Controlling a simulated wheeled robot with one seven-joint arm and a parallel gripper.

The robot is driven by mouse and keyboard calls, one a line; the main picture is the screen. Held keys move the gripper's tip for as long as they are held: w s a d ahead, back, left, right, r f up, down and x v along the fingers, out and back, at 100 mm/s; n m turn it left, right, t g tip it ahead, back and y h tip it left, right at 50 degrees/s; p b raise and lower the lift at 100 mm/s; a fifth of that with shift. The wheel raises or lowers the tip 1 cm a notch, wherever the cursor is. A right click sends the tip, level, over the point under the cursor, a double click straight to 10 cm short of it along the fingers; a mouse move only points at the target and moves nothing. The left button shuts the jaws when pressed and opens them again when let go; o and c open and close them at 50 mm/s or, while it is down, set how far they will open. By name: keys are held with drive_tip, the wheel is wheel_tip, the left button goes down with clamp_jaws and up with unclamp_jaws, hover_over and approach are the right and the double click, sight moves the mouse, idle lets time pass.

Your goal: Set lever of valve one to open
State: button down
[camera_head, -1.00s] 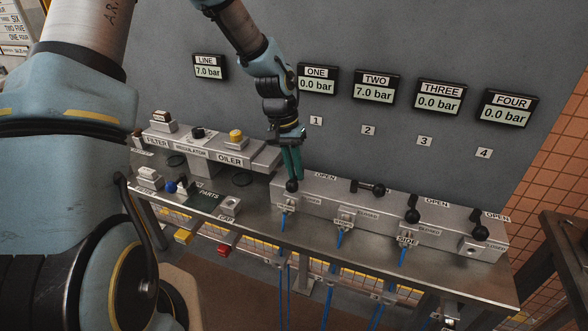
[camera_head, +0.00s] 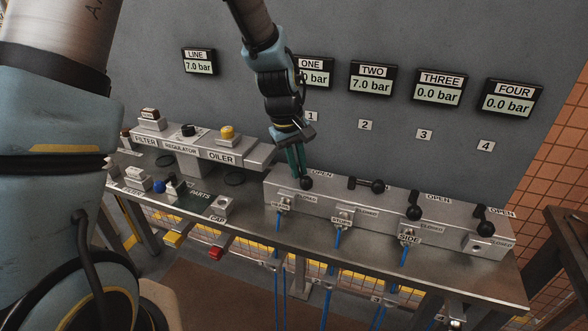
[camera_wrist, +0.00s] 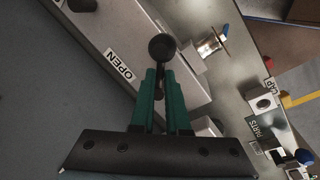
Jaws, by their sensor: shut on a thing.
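The lever of valve one (camera_head: 306,182) is a black lever with a round ball knob, at the left end of the long grey valve block (camera_head: 330,199). My gripper (camera_head: 301,172) has green fingers and is shut on this lever. In the wrist view, the black knob (camera_wrist: 162,46) stands out just past the green fingertips, and the lever's stem lies between the fingers (camera_wrist: 161,85). The OPEN label (camera_wrist: 119,65) is to the left of the knob there. The lever's pivot is hidden. The gauge marked ONE (camera_head: 315,71) is partly covered by my arm.
Valve two's lever (camera_head: 367,185) lies sideways along the block. The levers of valve three (camera_head: 413,205) and valve four (camera_head: 483,222) point toward the front. The oiler (camera_head: 222,152) and regulator stand to the left. Gauge TWO (camera_head: 373,78) reads 7.0 bar; THREE and FOUR read 0.0.

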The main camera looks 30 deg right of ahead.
sight(302, 176)
drive_tip(key=n+p, duration=0.1)
drive_tip(key=n, duration=0.1)
drive_tip(key=d+n+p, duration=0.1)
drive_tip(key=n, duration=0.1)
drive_tip(key=shift+d+r+n+t, duration=0.2)
drive_tip(key=shift+n+t, duration=0.1)
drive_tip(key=shift+t, duration=0.1)
drive_tip(key=shift+w+d+f+n+t+y+p, duration=0.1)
drive_tip(key=shift+d+n+t+y+p, duration=0.1)
drive_tip(key=shift+n+p, duration=0.7)
drive_tip(key=shift+w+d+n+t+y+p, duration=0.1)
drive_tip(key=shift+d+n+p, duration=0.1)
drive_tip(key=shift+n+p, duration=0.7)
drive_tip(key=shift+n, duration=0.3)
drive_tip(key=c, duration=0.9)
unclamp_jaws()
drive_tip(key=shift+f, duration=0.1)
drive_tip(key=r, duration=0.3)
drive_tip(key=s+a+r+b, duration=0.1)
drive_tip(key=r, duration=0.6)
drive_tip(key=shift+s+a+r+b, duration=0.2)
drive_tip(key=shift+a+r+b, duration=0.1)
drive_tip(key=shift+b, duration=0.05)
